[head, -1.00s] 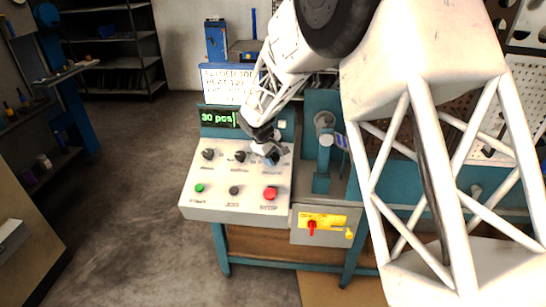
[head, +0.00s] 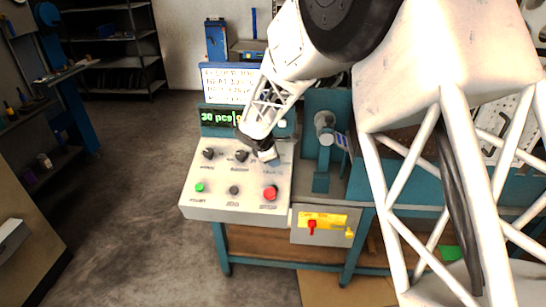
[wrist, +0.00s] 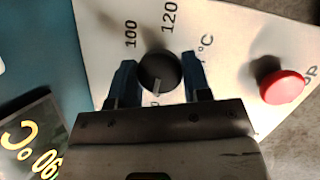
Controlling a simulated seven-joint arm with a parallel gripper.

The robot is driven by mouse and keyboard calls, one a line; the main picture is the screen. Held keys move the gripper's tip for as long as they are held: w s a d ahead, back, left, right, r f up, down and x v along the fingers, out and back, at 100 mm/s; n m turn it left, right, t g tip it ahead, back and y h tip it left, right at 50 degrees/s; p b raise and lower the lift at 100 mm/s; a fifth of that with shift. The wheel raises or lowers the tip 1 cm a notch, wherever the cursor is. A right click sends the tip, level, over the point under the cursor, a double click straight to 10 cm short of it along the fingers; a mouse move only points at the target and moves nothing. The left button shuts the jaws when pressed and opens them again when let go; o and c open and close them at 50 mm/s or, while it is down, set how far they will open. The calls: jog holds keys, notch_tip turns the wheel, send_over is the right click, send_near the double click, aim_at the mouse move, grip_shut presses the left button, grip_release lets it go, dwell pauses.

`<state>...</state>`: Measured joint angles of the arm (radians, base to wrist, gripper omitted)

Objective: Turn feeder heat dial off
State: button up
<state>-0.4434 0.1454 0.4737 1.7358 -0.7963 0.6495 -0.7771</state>
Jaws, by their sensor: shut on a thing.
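The heat dial (wrist: 160,72) is a round black knob on the pale control panel (wrist: 103,20), with a light pointer mark on its lower edge in the wrist view. The printed marks 100, 120 and °C stand around it. My gripper (wrist: 160,78) is shut on the dial, one blue finger on each side. In the head view my gripper (head: 268,155) is at the upper right of the control panel (head: 215,205), and it hides the dial there. A dark display (wrist: 30,140) with yellow characters, upside down, is partly in the wrist view.
Two other black knobs (head: 208,153) (head: 241,155) sit left of my gripper. Below are a green button (head: 199,187), a dark button (head: 234,190) and a red button (head: 270,193). A red switch handle (head: 312,227) on a yellow plate is at the lower right.

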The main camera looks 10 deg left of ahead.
jog(key=shift+n, duration=0.5)
jog(key=o, duration=0.9)
jog(key=shift+r, duration=0.1)
jog(key=v, duration=0.7)
jog(key=shift+s+r, duration=0.2)
jog(key=shift+s, duration=0.1)
